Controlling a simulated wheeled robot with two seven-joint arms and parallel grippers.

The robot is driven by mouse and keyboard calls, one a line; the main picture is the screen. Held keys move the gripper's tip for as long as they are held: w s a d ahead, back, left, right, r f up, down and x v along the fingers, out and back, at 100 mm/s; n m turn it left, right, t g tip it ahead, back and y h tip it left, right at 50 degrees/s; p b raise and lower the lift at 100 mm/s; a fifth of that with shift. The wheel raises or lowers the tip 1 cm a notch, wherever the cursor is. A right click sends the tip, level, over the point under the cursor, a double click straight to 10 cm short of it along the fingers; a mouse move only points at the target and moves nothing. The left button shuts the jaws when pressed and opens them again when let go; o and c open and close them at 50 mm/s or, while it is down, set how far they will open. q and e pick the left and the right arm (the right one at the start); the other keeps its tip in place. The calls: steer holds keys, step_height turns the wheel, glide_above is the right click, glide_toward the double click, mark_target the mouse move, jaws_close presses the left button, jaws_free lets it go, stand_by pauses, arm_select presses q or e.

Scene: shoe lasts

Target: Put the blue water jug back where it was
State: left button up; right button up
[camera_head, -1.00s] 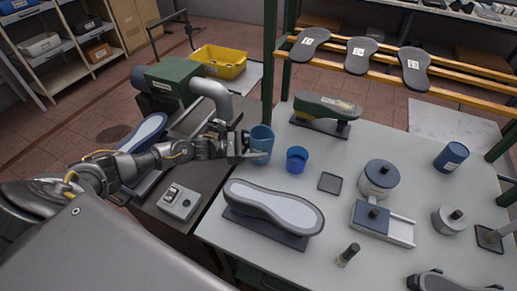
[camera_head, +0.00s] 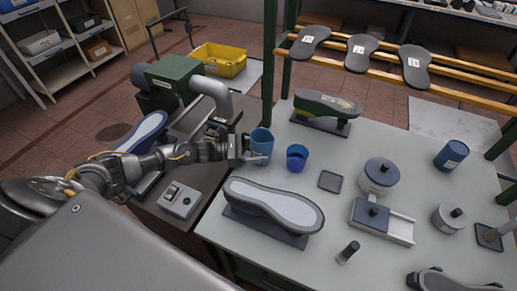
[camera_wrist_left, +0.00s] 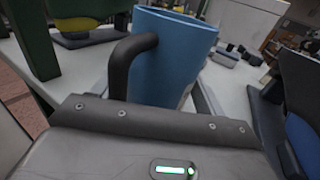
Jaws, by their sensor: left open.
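The blue water jug (camera_head: 261,143) stands upright on the light table near its left edge. In the left wrist view the jug (camera_wrist_left: 172,60) fills the middle, with its dark handle (camera_wrist_left: 122,68) toward the left. My left gripper (camera_head: 252,153) is open at the jug's near left side, low on its body. In the wrist view part of a light finger shows just right of the jug; the other finger is hard to make out, so I cannot tell whether either touches. My right gripper is not in view.
A darker blue cup (camera_head: 297,158) stands just right of the jug. A shoe last on a stand (camera_head: 325,108) is behind, and a large grey sole form (camera_head: 272,207) lies in front. A flat dark square pad (camera_head: 330,181) and a lidded grey pot (camera_head: 380,179) are farther right.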

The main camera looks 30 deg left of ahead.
arm_select(q)
steer(key=shift+r+p, duration=0.3)
steer(key=b+v, duration=0.4)
steer(key=v, duration=0.8)
steer(key=shift+f+b, duration=0.2)
steer(key=shift+b, duration=0.1)
